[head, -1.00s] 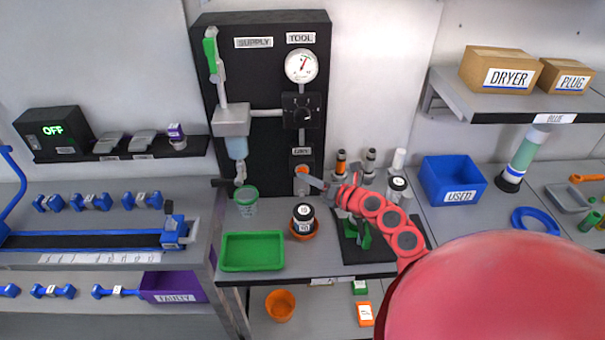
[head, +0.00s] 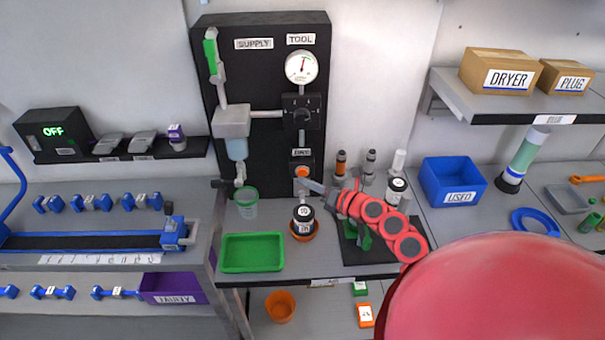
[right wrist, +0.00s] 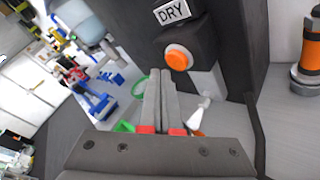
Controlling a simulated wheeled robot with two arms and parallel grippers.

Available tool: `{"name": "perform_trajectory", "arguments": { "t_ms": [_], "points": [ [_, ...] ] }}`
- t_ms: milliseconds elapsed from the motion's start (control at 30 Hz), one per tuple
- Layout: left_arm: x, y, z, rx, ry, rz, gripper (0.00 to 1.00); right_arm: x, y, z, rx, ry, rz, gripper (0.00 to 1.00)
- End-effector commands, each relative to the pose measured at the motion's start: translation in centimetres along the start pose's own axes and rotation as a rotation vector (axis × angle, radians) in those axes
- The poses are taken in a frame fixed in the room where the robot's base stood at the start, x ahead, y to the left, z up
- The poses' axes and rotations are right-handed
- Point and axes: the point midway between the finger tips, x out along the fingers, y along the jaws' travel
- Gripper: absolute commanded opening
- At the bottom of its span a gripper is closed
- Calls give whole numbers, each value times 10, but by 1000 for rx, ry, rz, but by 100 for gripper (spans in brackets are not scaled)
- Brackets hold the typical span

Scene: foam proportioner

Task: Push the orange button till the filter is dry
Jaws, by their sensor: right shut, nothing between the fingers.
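The orange button (head: 302,172) sits on a dark block under the DRY label, low on the black panel. It also shows in the right wrist view (right wrist: 179,58), round and orange, with the DRY label above it. My right gripper (head: 306,184) is shut and empty, just below and in front of the button. In the right wrist view its fingers (right wrist: 160,80) lie together, with tips a little below and left of the button; I cannot tell whether they touch the block. The clear filter bowl (head: 237,149) hangs under the grey housing (head: 231,122). My left gripper is not in view.
A green-rimmed cup (head: 246,204) stands under the filter. A green tray (head: 252,253) and a jar in an orange dish (head: 303,232) are on the bench. Bottles (head: 341,163) stand right of the panel. A gauge (head: 301,68) is above.

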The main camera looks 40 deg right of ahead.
Motion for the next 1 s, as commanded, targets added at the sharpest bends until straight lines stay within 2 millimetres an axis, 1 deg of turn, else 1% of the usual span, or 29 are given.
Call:
{"name": "perform_trajectory", "arguments": {
  "t_ms": [267,700,800,1000],
  "points": [
    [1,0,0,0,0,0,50,-2,0,-1,0,0,-2,0],
    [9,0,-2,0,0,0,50,-31,20,-23,1,2,-5,0],
    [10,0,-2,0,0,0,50,-34,24,-26,1,2,-3,0],
    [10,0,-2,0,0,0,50,-35,25,-26,1,0,-2,0]
  ]
}}
